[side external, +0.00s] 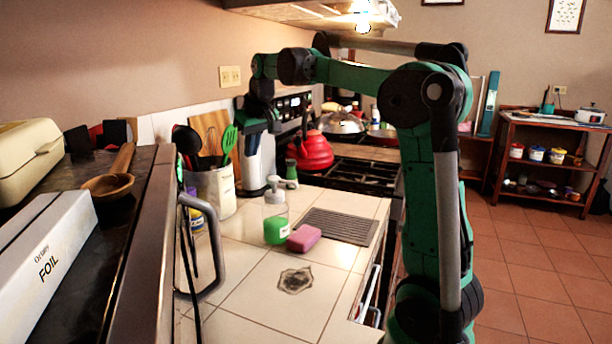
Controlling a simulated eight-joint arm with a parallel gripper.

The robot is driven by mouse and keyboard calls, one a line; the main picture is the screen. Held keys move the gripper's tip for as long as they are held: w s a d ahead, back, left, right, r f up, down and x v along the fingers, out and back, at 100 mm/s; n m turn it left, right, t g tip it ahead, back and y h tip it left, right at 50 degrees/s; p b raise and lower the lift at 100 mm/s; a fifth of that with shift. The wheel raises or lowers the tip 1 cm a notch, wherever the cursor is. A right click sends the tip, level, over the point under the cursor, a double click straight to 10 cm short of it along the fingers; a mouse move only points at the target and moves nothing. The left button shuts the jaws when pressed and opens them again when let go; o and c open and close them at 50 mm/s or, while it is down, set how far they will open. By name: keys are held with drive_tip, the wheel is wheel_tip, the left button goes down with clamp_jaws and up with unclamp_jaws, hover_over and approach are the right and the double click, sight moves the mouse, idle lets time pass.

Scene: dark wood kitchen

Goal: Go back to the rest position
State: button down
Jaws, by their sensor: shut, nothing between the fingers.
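My gripper (263,122) hangs from the wrist at the far left end of my raised arm, pointing down. It is shut and empty, above the back of the tiled counter (262,292). It is small and dark in the side external view, in front of a pale and black upright object (257,165), so its fingertips are hard to make out. I cannot tell whether it touches that object.
A utensil holder (222,192), green soap bottle (275,225), pink sponge (304,238) and ribbed grey mat (343,226) stand on the counter. A range hood (330,12) hangs above.

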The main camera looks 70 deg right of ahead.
drive_tip(key=s+a+f+n+t, duration=0.1)
drive_tip(key=s+a+f, duration=0.2)
drive_tip(key=a, duration=0.4)
drive_tip(key=s+a+f+n+t+y, duration=0.1)
drive_tip(key=s+a+f+n, duration=0.1)
drive_tip(key=a, duration=0.5)
drive_tip(key=s+a+f+n+y, duration=0.1)
drive_tip(key=s+a+f, duration=0.4)
drive_tip(key=a, duration=0.2)
drive_tip(key=shift+a+f+t, duration=0.2)
drive_tip(key=shift+f+t, duration=0.15)
drive_tip(key=shift+t, duration=0.05)
